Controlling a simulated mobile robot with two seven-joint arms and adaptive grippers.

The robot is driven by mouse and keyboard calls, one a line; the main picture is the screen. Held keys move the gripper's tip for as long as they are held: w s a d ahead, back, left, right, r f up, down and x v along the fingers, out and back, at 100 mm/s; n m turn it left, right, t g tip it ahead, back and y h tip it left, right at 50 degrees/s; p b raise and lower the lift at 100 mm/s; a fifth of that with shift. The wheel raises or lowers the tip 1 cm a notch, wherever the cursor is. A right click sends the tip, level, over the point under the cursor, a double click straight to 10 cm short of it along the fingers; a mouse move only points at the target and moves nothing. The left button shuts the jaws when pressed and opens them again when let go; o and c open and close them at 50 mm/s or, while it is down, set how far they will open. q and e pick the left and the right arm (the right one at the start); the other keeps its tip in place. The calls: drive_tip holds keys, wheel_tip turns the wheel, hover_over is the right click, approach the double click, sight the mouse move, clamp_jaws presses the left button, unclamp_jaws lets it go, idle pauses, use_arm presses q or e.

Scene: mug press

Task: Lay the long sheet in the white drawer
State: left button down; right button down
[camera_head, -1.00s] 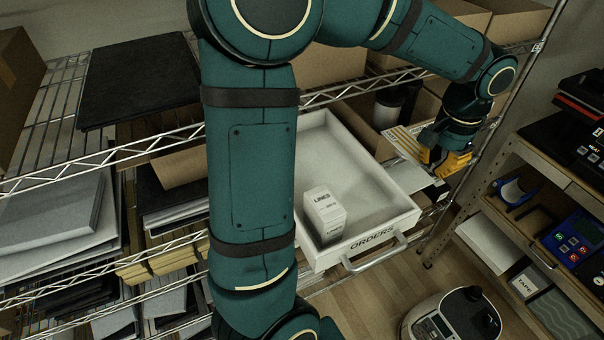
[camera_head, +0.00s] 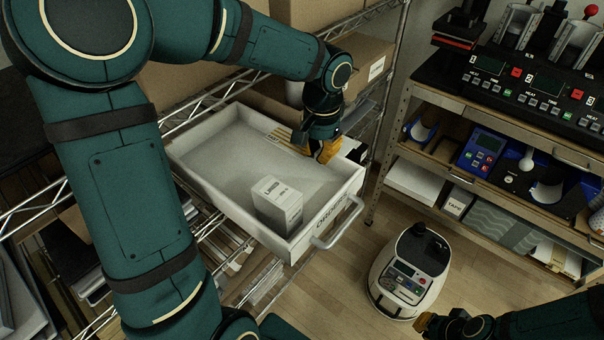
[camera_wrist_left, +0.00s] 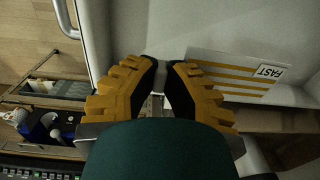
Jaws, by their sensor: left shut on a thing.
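The long sheet (camera_head: 288,142) is pale with yellow stripes and lies over the far side of the white drawer (camera_head: 232,208). In the left wrist view the sheet (camera_wrist_left: 240,72) shows stripes and the word FAST. My left gripper (camera_head: 324,156) is at the drawer's far side wall, near the front corner. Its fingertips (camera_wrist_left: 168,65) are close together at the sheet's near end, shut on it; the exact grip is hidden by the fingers. My right gripper (camera_head: 428,323) shows only partly at the lower right; its jaws cannot be made out.
A white box (camera_head: 278,203) stands in the drawer near its front. The drawer is pulled out from a wire rack, with its handle (camera_head: 338,224) facing the floor. A round-cornered machine (camera_head: 408,272) stands on the floor. A shelf unit (camera_head: 480,180) with devices is at the right.

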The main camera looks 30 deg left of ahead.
sight(316, 181)
use_arm(q)
wheel_tip(316, 181, down, 8)
drive_tip(key=shift+r+b, duration=0.1)
drive_tip(key=shift+b, duration=0.35)
drive_tip(key=c, duration=1.1)
unclamp_jaws()
drive_tip(key=shift+r, duration=0.35)
wheel_tip(316, 181, up, 12)
drive_tip(key=shift+d+f+p, duration=0.1)
drive_tip(key=shift+f+p, duration=0.15)
drive_tip(key=shift+p, duration=0.6)
